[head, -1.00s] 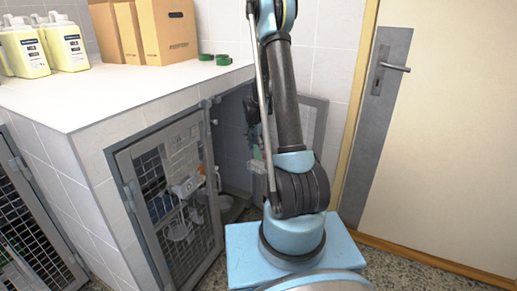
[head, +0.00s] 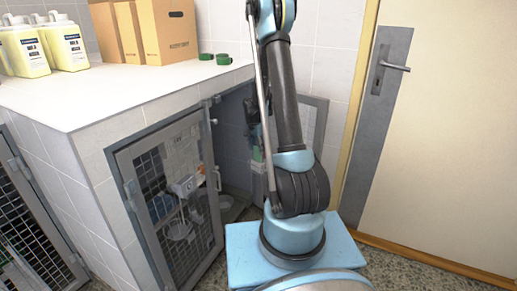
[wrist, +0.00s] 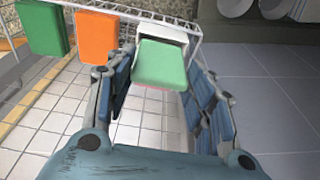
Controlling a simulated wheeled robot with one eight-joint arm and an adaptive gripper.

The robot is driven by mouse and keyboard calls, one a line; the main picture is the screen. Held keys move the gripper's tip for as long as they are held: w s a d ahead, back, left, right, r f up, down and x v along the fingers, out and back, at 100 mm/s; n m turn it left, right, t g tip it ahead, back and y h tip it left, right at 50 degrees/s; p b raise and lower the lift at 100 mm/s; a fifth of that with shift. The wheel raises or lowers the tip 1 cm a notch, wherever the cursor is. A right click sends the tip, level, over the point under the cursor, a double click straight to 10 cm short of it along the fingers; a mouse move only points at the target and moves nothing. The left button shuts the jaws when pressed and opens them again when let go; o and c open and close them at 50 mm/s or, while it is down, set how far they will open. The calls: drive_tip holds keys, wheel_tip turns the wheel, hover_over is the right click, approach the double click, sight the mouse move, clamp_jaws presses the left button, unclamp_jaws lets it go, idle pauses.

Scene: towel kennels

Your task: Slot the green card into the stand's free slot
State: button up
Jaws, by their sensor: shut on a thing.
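In the wrist view, my gripper (wrist: 162,72) is shut on a light green card (wrist: 162,62), with a blue finger at either side of it. The card's far edge is close to a white piece (wrist: 165,30) on a wire stand (wrist: 196,42); I cannot tell whether they touch or whether the card is in a slot. A darker green card (wrist: 42,27) and an orange card (wrist: 92,40) stand to the left. In the head view, a small pale green patch (head: 257,158) shows beside my arm; my gripper there is mostly hidden.
A mesh kennel door (head: 170,195) stands at the counter's front. The white counter (head: 100,100) holds cartons (head: 165,32), jugs (head: 62,45) and green rings (head: 223,59). A room door (head: 440,140) is at the right. Pale bowls (wrist: 275,8) show at the wrist view's top right.

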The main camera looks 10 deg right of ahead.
sight(257, 152)
drive_tip(key=shift+f, duration=2.3)
drive_tip(key=o, duration=1.1)
drive_tip(key=shift+c, duration=0.2)
wheel_tip(257, 152, up, 12)
drive_tip(key=s+a, duration=0.1)
drive_tip(key=shift+a+f, duration=0.15)
